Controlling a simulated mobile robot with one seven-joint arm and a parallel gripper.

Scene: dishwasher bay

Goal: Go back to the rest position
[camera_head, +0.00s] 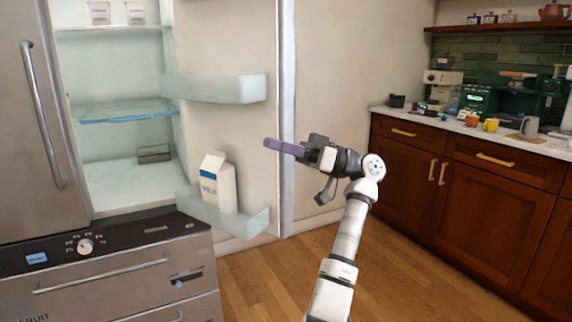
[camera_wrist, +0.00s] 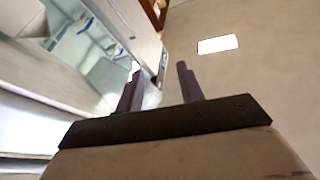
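My gripper (camera_head: 272,144) is raised in front of the open fridge door, its purple fingers pointing left towards the fridge. In the wrist view, the two fingers of my gripper (camera_wrist: 160,70) stand apart with nothing held between them. My white arm rises from the bottom of the head view, with the elbow-like white joint to the right of the gripper.
The fridge door is open, with an upper door shelf (camera_head: 214,88) and a lower door shelf (camera_head: 250,222) holding a milk carton (camera_head: 217,184). A glass shelf (camera_head: 125,111) is inside. Wooden cabinets (camera_head: 480,190) stand right. The floor (camera_head: 400,272) between is clear.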

